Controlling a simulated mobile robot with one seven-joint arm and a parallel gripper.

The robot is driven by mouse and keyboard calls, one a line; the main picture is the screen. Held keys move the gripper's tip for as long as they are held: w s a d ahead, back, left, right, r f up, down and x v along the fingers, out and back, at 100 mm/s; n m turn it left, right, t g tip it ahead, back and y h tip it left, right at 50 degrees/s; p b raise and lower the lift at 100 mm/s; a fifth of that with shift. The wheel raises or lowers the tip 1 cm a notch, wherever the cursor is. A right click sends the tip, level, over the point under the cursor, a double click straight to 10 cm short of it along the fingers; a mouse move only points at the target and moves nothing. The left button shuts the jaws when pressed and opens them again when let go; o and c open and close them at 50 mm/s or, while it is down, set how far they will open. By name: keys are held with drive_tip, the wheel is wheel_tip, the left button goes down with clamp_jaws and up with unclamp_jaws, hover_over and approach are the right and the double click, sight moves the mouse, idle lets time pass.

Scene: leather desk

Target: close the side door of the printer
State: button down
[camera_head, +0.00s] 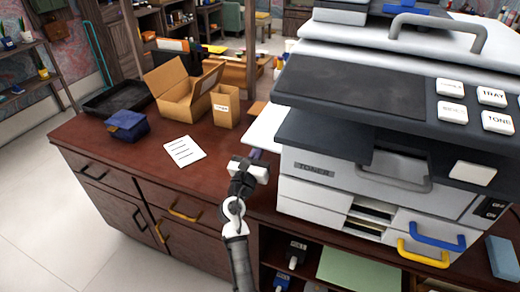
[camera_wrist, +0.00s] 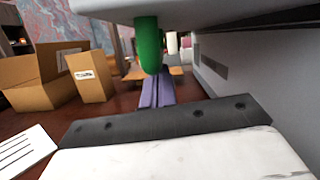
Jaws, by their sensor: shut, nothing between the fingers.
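The printer (camera_head: 310,190) is a large grey-white machine with a dark top, standing at the right of the desk. Its side door (camera_head: 268,126) shows as a white panel jutting out from the printer's left side. In the wrist view a pale panel (camera_wrist: 225,14), apparently this door's underside, spans the top. A green cylinder (camera_wrist: 149,45) hangs from it. My gripper (camera_head: 257,153) is shut and empty beside the printer's left side, below the panel. Its purple fingers (camera_wrist: 157,88) appear just under the green cylinder; I cannot tell whether they touch.
The printer's grey side wall (camera_wrist: 230,75) is close on the right in the wrist view. On the desk (camera_head: 110,150) are a paper sheet (camera_head: 184,151), a blue box (camera_head: 127,126), a black tray (camera_head: 115,97), an open carton (camera_head: 187,92) and a small carton (camera_head: 226,108).

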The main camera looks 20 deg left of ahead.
sight(254, 128)
drive_tip(key=shift+a+r+m, duration=0.1)
drive_tip(key=shift+r+m, duration=0.1)
drive_tip(key=shift+m, duration=0.1)
drive_tip(key=r+m+h, duration=0.1)
drive_tip(key=r+m, duration=0.1)
drive_tip(key=m, duration=0.1)
drive_tip(key=a+r+m+h, duration=0.1)
drive_tip(key=r+m, duration=0.2)
drive_tip(key=r+m+g+h+p, duration=0.1)
drive_tip(key=r+m, duration=0.1)
drive_tip(key=m, duration=0.1)
drive_tip(key=shift+a+r+m, duration=0.2)
drive_tip(key=shift+m, duration=0.1)
drive_tip(key=r+m, duration=0.1)
drive_tip(key=m, duration=0.1)
drive_tip(key=d+r+m+h+p, duration=0.1)
drive_tip(key=r+m, duration=0.1)
drive_tip(key=d+r+m+g+p, duration=0.1)
drive_tip(key=m, duration=0.1)
drive_tip(key=shift+r+h, duration=0.3)
drive_tip(key=shift+r, duration=0.05)
drive_tip(key=shift+d+r+m+g+p, duration=0.4)
drive_tip(key=shift+d+r+m+p, duration=0.25)
drive_tip(key=shift+m, duration=0.55)
drive_tip(key=shift+d+r+m+g, duration=0.3)
drive_tip(key=shift+d+r+m, duration=0.25)
drive_tip(key=shift+m, duration=0.35)
drive_tip(key=shift+s, duration=0.15)
